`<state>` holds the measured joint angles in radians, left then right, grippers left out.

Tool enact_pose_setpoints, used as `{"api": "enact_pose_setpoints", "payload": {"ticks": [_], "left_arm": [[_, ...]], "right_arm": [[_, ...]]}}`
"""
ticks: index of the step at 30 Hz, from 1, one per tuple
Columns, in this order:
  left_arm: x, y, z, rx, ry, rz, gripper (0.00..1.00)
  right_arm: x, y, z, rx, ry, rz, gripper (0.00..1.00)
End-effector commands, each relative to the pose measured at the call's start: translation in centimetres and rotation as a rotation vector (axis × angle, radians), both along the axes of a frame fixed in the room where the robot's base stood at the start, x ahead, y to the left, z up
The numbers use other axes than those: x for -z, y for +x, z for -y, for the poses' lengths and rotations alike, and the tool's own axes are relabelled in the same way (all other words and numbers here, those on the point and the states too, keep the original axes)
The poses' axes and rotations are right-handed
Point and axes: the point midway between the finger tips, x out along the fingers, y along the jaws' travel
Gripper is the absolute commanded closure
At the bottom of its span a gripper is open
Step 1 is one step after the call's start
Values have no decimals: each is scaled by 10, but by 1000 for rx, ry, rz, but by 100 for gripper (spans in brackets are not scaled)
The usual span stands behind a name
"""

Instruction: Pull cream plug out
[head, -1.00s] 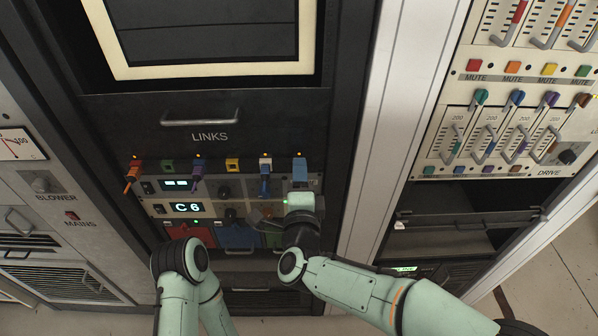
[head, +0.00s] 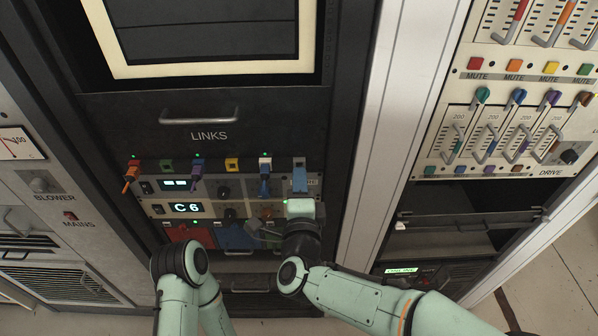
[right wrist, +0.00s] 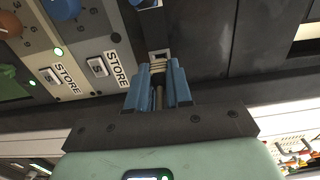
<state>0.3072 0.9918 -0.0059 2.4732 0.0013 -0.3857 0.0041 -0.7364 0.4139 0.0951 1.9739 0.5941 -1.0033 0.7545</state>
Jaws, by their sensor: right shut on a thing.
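My right gripper (head: 300,178) has blue fingers and is just below the rightmost socket (head: 299,162) of the LINKS row. In the right wrist view the fingers (right wrist: 158,85) are shut on the ribbed cream plug (right wrist: 154,70), and a cable runs down between them. A pale square socket (right wrist: 159,54) is right above the plug. The plug looks drawn out of it, but I cannot tell whether its tip is fully clear.
Orange (head: 131,173), purple (head: 197,173) and blue (head: 264,182) plugs sit in the same row. A display (head: 188,207) below reads C 6. A pale rack post (head: 385,130) stands right of the gripper, with a fader rack (head: 500,120) beyond it.

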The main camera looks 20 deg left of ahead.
Motion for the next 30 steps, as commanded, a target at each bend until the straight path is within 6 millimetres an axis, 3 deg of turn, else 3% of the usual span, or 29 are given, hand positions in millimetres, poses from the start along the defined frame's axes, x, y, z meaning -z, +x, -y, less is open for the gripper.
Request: {"api": "enact_pose_setpoints", "payload": {"ticks": [30], "left_arm": [[18, -4, 0, 0, 0, -6, 57]], "right_arm": [[0, -39, 11, 0, -1, 1, 100]]}}
